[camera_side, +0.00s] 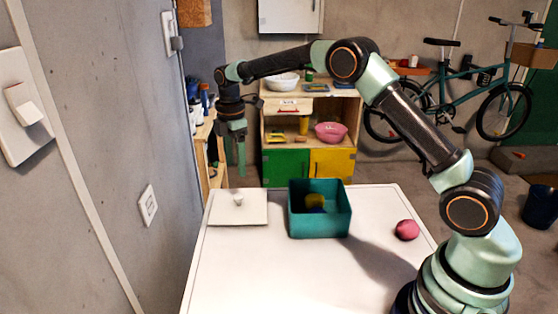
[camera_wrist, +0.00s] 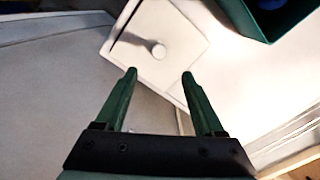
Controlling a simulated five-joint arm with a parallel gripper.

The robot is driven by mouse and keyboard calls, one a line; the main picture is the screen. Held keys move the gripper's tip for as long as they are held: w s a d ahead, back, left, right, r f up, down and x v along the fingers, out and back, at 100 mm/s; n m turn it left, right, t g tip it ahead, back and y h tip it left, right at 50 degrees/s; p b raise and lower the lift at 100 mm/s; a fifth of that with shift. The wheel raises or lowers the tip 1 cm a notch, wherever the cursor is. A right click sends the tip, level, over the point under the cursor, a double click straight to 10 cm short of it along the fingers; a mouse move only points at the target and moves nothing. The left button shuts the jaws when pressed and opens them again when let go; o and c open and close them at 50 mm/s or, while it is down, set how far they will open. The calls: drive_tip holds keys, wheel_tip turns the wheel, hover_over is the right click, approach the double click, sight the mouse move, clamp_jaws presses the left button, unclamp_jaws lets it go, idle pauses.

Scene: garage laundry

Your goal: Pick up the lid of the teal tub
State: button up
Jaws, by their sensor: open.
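The lid (camera_side: 225,211) is a flat white square plate with a small round knob on top, lying on the white table left of the teal tub. The teal tub (camera_side: 319,222) stands open, with a yellow thing inside. My gripper (camera_side: 241,174) points down above the lid, clear of it. In the wrist view the lid (camera_wrist: 180,48) and its knob (camera_wrist: 158,50) show beyond the fingertips of my gripper (camera_wrist: 160,74), with nothing between the fingers. A corner of the teal tub (camera_wrist: 262,22) shows at the top right, with something blue inside.
A pink-red ball (camera_side: 407,230) lies on the white table (camera_side: 260,275) right of the tub. The front of the table is clear. A concrete wall (camera_side: 130,130) runs along the left. A shelf unit (camera_side: 345,110) with bowls stands behind the table.

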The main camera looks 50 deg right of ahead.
sight(239, 196)
wheel_tip(239, 196, down, 10)
drive_tip(key=shift+d+f, duration=0.15)
idle(0.4)
clamp_jaws()
